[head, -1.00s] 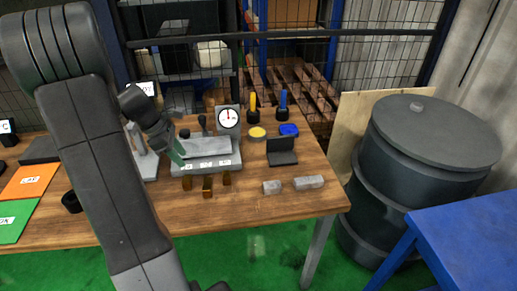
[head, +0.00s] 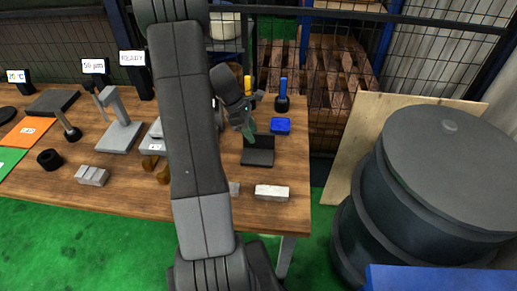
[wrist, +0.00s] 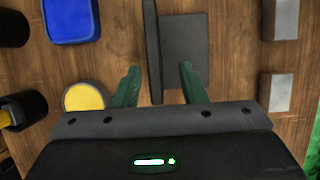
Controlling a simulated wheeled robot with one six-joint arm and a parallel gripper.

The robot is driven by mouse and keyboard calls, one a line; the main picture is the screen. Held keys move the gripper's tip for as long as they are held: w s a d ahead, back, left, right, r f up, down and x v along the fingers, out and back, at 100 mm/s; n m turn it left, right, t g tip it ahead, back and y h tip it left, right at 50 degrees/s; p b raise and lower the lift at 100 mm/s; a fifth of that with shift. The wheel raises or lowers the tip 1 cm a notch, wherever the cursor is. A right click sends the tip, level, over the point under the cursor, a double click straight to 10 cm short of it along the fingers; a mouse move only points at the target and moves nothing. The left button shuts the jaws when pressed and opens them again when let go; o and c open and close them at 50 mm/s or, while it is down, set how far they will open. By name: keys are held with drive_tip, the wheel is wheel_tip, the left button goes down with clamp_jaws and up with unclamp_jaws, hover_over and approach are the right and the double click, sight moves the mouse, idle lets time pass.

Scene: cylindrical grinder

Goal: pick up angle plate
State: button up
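The angle plate (head: 258,152) is a dark grey L-shaped piece on the wooden table, right of my arm in the head view. In the wrist view its upright wall (wrist: 152,45) shows nearly edge-on, with the flat base (wrist: 184,48) to the right. My gripper (wrist: 160,80) is open, with one green finger on each side of the upright wall in that view. I see gaps between wall and fingers, and cannot tell how far down the fingers reach. In the head view my gripper (head: 249,127) is at the plate's back edge, and hides part of the upright wall.
A blue block (head: 280,125) and a blue-handled tool (head: 283,95) stand behind and right of the plate. A yellow-topped disc (wrist: 84,97) is left of the fingers. Light grey blocks (head: 272,192) lie in front. A large dark drum (head: 425,195) stands right of the table.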

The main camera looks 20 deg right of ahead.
sight(263, 147)
drive_tip(key=x, duration=0.2)
drive_tip(key=p+x, duration=0.1)
drive_tip(key=x, duration=0.1)
drive_tip(key=shift+d+f, duration=0.15)
drive_tip(key=shift+d, duration=0.4)
drive_tip(key=shift+d+f, duration=0.1)
drive_tip(key=shift+f, duration=0.3)
clamp_jaws()
drive_tip(key=shift+r, duration=0.1)
idle(0.6)
